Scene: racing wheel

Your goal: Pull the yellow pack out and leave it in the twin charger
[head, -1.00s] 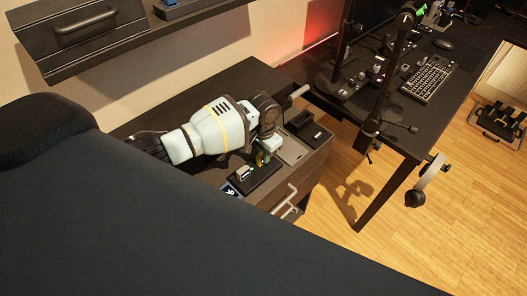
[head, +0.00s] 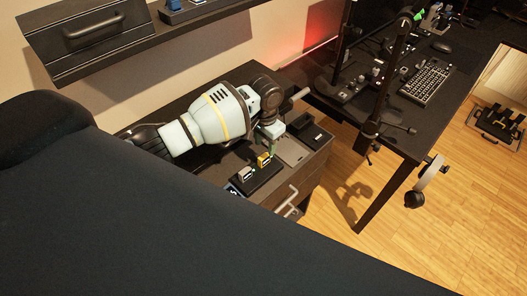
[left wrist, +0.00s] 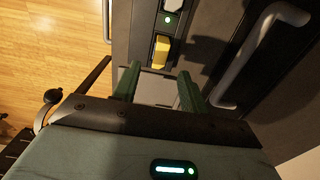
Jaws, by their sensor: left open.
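The yellow pack (head: 263,160) stands upright in the long black charger (head: 262,184) on the cabinet top, beside a white-grey pack (head: 245,174). In the left wrist view the yellow pack (left wrist: 161,50) lies just beyond my fingertips, with a lit green light between it and the white pack (left wrist: 172,5). My left gripper (left wrist: 158,82) is open and empty, its two green fingers apart from the yellow pack. In the head view the left gripper (head: 272,141) is just behind and to the right of the pack. The right gripper is not in view.
A grey tray (head: 292,152) and a black box-like holder (head: 311,131) sit right of the charger. Grey drawer handles (head: 287,201) stick out from the cabinet front. A desk with a keyboard (head: 427,80) stands at the right. A shelf hangs above left.

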